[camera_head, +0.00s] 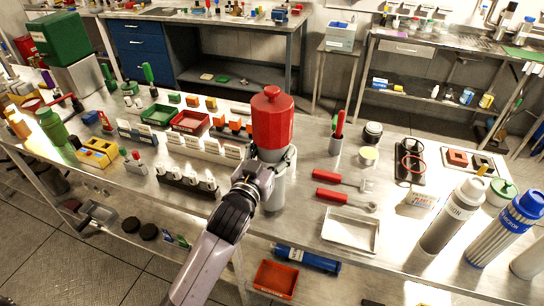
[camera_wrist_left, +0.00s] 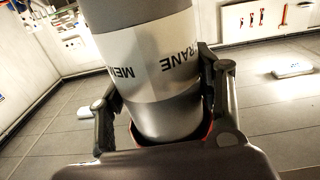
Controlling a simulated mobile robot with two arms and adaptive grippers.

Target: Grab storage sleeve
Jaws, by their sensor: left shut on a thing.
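The storage sleeve (camera_head: 273,188) is a grey cylinder standing upright near the middle of the table, with a tall red cap-like body (camera_head: 272,117) above it. In the left wrist view, the sleeve (camera_wrist_left: 165,115) fills the upper middle and carries a pale band with dark letters reading in part "MEM" and "RANE". My left gripper (camera_head: 275,162) reaches it from the front and is shut around it, just below the red body. In the left wrist view, my left gripper's fingers (camera_wrist_left: 158,118) flank the cylinder on both sides. My right gripper is not in view.
White-and-grey bottles (camera_head: 455,213) and a blue-capped one (camera_head: 505,225) stand at the right. Red-handled tools (camera_head: 340,178) and a metal tray (camera_head: 351,229) lie right of the sleeve. A black rack of white-topped vials (camera_head: 188,183) is close at left.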

